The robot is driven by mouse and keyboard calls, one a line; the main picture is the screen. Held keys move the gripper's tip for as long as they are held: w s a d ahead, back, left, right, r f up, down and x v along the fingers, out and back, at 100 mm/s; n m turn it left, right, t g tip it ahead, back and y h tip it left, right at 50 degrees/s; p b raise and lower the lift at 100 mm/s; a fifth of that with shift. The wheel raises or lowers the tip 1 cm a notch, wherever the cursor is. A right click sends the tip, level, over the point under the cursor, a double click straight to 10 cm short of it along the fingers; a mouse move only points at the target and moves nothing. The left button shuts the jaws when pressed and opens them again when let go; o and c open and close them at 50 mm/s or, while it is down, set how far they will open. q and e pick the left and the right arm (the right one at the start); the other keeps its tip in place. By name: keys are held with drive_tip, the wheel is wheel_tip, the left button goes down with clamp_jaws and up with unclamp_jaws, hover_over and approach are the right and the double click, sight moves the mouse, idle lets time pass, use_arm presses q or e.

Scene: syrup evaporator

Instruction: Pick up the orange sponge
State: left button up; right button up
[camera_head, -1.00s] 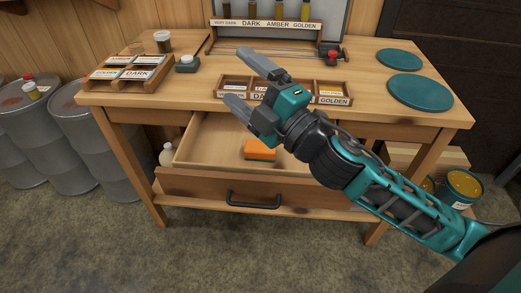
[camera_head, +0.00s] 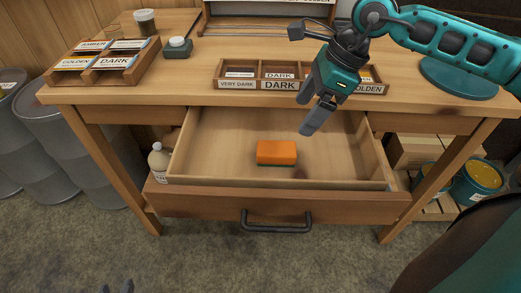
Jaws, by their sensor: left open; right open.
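The orange sponge (camera_head: 276,152) lies in the open drawer (camera_head: 215,165) of the wooden table, near the middle of its floor. A thin green layer shows along its lower edge. My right gripper (camera_head: 311,105) points down above the drawer's back right part, up and to the right of the sponge. It is open, empty and apart from the sponge.
A sectioned label tray (camera_head: 236,84) stands on the table behind the drawer, close to my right gripper. Another label rack (camera_head: 103,62) is at the left. The drawer front (camera_head: 330,207) with its black handle juts forward. A bottle (camera_head: 159,162) stands left of the drawer.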

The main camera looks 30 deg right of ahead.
drive_tip(key=f, duration=0.1)
drive_tip(key=b, duration=0.1)
hover_over(278, 148)
drive_tip(key=s+d, duration=0.2)
wheel_tip(278, 148, down, 7)
drive_tip(key=shift+w+a+r, duration=0.15)
drive_tip(key=x, duration=0.5)
drive_tip(key=shift+w+a+b, duration=0.1)
drive_tip(key=shift+w+b, duration=0.2)
drive_tip(key=shift+w, duration=0.15)
drive_tip(key=shift+w+f, duration=0.1)
drive_tip(key=shift+f, duration=0.4)
